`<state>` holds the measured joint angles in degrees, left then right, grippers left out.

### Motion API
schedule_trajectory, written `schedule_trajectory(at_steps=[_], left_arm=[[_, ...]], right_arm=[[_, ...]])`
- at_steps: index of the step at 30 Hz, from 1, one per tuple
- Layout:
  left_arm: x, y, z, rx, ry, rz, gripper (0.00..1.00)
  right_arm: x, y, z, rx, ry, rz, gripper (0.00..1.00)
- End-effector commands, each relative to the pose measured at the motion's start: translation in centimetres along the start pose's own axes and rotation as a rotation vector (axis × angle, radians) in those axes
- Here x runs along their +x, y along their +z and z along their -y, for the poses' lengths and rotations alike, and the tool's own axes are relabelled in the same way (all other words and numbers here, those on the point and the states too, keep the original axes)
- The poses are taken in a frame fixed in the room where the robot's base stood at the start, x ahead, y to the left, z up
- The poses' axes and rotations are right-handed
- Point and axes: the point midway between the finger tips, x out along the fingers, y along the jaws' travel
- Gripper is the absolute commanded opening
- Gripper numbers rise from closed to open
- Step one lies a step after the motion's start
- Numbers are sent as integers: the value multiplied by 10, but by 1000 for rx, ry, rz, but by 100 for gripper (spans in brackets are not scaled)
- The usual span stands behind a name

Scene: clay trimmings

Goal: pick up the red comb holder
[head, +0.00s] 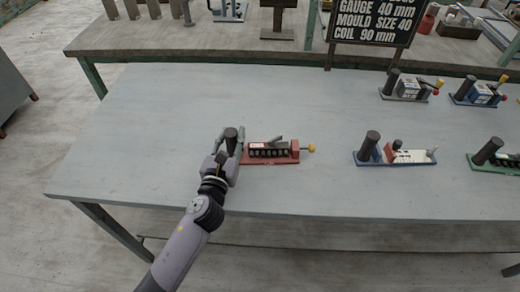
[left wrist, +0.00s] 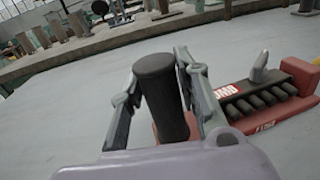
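The red comb holder (head: 270,160) lies flat on the grey table, left of the table's middle. It has a red base, a black comb-like row, a grey lever, a yellow knob at its right end and an upright dark cylindrical post (head: 231,140) at its left end. My left gripper (head: 229,147) is at that post. In the left wrist view the post (left wrist: 162,95) stands between the two fingers (left wrist: 160,75), one on each side, and the fingers look spread. Contact with the post is not clear. The red base (left wrist: 290,115) extends to the right. My right gripper is not in view.
Similar holders stand to the right: a blue one with a white top (head: 408,157), a green one (head: 495,159), a grey one (head: 408,89) and another blue one (head: 478,93). A dark sign (head: 375,20) stands behind. The table's left part is clear.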

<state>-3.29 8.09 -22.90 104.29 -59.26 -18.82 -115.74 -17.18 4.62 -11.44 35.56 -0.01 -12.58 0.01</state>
Motion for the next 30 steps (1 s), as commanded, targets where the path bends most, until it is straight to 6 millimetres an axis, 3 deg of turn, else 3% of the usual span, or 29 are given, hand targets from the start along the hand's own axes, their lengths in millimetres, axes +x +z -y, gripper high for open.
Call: schedule_trajectory(at_steps=[12,30], left_arm=[[0,0,0,0,0,0,0],[0,2,0,-2,-1,3,0]], right_arm=[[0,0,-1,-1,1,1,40],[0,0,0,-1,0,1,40]])
